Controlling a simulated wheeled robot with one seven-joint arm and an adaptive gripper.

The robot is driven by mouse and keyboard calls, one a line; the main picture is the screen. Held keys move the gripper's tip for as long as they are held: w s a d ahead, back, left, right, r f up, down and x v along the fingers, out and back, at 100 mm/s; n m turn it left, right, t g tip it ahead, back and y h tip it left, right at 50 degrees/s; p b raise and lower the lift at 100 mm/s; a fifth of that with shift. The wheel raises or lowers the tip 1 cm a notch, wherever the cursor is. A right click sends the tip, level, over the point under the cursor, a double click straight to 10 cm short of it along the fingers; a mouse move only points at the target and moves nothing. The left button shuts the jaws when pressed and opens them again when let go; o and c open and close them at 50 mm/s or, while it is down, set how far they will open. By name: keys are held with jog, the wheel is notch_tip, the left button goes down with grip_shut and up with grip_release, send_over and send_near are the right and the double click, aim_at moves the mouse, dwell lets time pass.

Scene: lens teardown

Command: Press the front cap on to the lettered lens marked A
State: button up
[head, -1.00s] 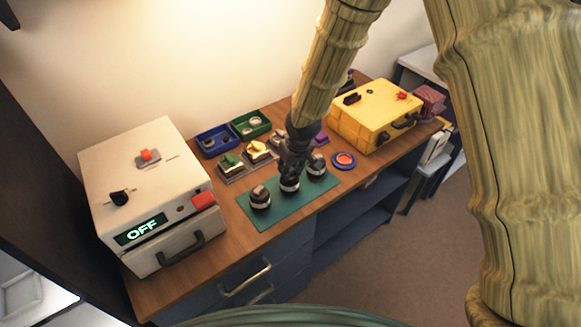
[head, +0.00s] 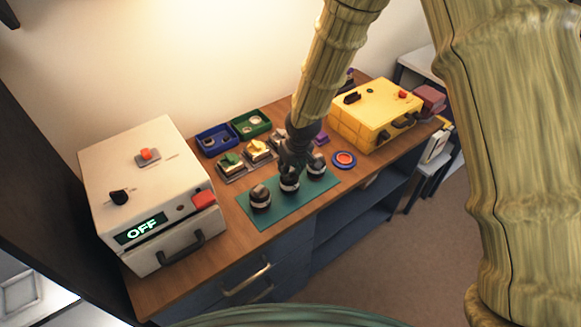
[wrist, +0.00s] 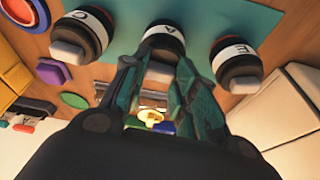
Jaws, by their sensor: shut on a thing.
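The lens marked A (wrist: 168,36) is the middle of three dark lenses with white lettered bands, standing on a teal mat (wrist: 205,14); it also shows in the head view (head: 289,185). My gripper (wrist: 158,64) is directly at this lens, its fingers on both sides of a pale grey block, which I take to be the grip of the front cap (wrist: 160,71). The cap appears to be at the lens's end; whether it is fully seated I cannot tell. In the head view my gripper (head: 291,172) hides part of the lens.
Lens C (wrist: 86,33) and lens E (wrist: 236,58) stand close on either side, each with a grey block. A red and blue round dish (head: 344,160), blue tray (head: 213,128), green tray (head: 265,122), yellow case (head: 355,130) and white box (head: 150,205) surround the mat.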

dwell(0.4)
jog(key=o, duration=1)
jog(key=o, duration=0.5)
jog(key=shift+c, duration=0.2)
jog(key=shift+r, duration=0.1)
jog(key=shift+r+p, duration=2.5)
jog(key=shift+r, duration=0.9)
